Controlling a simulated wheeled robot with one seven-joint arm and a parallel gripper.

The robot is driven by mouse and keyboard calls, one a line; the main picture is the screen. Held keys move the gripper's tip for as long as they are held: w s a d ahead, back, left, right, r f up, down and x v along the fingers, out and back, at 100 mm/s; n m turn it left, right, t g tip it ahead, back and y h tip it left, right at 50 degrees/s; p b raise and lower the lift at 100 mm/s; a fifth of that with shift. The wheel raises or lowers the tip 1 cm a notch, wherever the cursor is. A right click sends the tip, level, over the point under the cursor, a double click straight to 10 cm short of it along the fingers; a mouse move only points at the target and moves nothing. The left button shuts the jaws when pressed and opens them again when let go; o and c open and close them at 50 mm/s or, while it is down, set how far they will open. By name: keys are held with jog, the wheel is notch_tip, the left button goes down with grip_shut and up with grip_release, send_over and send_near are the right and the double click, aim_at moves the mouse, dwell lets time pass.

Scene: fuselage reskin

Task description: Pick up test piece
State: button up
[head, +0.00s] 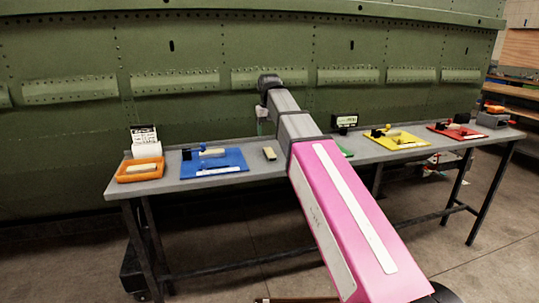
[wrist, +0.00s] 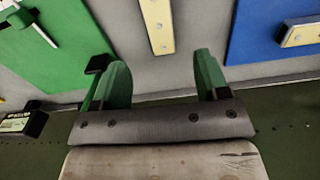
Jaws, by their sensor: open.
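A cream, flat bar with holes, likely the test piece (head: 269,153), lies loose on the grey table between the blue and green boards. It also shows at the top of the wrist view (wrist: 157,22), where its far end is cut off. My gripper (wrist: 162,76) has two green fingers spread apart with nothing between them. The bar lies beyond the fingertips, roughly in line with the gap, and is not touched. In the head view my gripper (head: 262,114) hangs above the table's back edge, and my arm hides most of the green board.
The blue board (head: 230,167) and green board (wrist: 75,60) flank the bar, with fixtures on them. An orange tray (head: 122,178) holding a similar piece is at left. Yellow (head: 410,143) and red (head: 470,135) boards are at right. The green fuselage wall (head: 200,60) stands close behind.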

aim_at(269, 152)
jog(key=shift+s+f, duration=0.2)
jog(key=shift+f, duration=4.05)
jog(key=c, duration=1)
